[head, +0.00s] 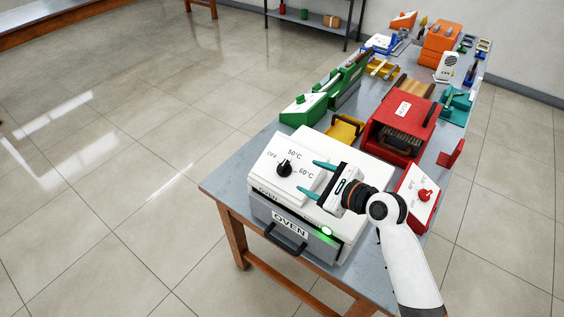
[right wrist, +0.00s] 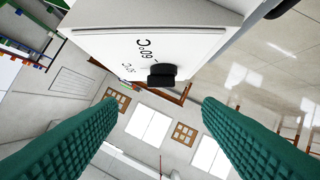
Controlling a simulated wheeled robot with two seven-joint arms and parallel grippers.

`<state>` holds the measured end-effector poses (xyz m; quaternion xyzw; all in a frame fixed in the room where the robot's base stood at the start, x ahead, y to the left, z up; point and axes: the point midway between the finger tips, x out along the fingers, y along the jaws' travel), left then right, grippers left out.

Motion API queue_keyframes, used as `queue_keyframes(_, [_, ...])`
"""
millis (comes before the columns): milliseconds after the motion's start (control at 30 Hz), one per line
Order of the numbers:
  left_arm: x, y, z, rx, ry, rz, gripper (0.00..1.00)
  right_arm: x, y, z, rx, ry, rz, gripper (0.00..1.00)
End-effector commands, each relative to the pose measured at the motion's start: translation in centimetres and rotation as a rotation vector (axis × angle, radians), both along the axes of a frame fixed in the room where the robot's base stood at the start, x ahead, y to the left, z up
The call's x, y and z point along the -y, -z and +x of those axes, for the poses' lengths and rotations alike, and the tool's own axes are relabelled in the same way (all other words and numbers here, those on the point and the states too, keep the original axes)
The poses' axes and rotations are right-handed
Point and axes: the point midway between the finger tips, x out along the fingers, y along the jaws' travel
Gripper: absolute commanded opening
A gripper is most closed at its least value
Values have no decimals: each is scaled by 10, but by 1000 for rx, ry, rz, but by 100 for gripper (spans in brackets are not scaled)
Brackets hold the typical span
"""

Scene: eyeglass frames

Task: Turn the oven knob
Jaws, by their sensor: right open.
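The white oven (head: 262,183) sits at the near end of the table, with a grey drawer front labelled OVEN. Its black knob (head: 285,168) is on the sloped white panel, among the marks OFF, 50°C and 60°C. Which mark it points at is hard to tell. My right gripper (head: 303,177) is open, its two teal fingers reaching toward the knob from the right. In the right wrist view the knob (right wrist: 161,76) shows beyond and between the fingertips (right wrist: 160,103), apart from both. My left gripper is out of view.
A red-knobbed white panel (head: 417,196) stands right of the oven, near my arm. A red machine (head: 402,120) and a green device (head: 305,108) stand behind. Floor left of the table is clear.

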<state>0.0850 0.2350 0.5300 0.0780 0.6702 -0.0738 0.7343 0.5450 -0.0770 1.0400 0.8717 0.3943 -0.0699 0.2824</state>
Motion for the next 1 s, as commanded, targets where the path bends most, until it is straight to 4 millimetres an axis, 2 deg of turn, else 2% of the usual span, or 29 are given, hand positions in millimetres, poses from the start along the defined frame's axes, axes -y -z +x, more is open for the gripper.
queue_keyframes(600, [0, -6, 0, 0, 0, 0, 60, -67, 35, 69, -2, 0, 1, 60])
queue_keyframes(800, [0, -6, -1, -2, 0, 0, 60, -75, 40, 78, -2, 1, 1, 60])
queue_keyframes(1000, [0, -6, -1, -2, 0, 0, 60, -76, 41, 80, -1, 1, 0, 60])
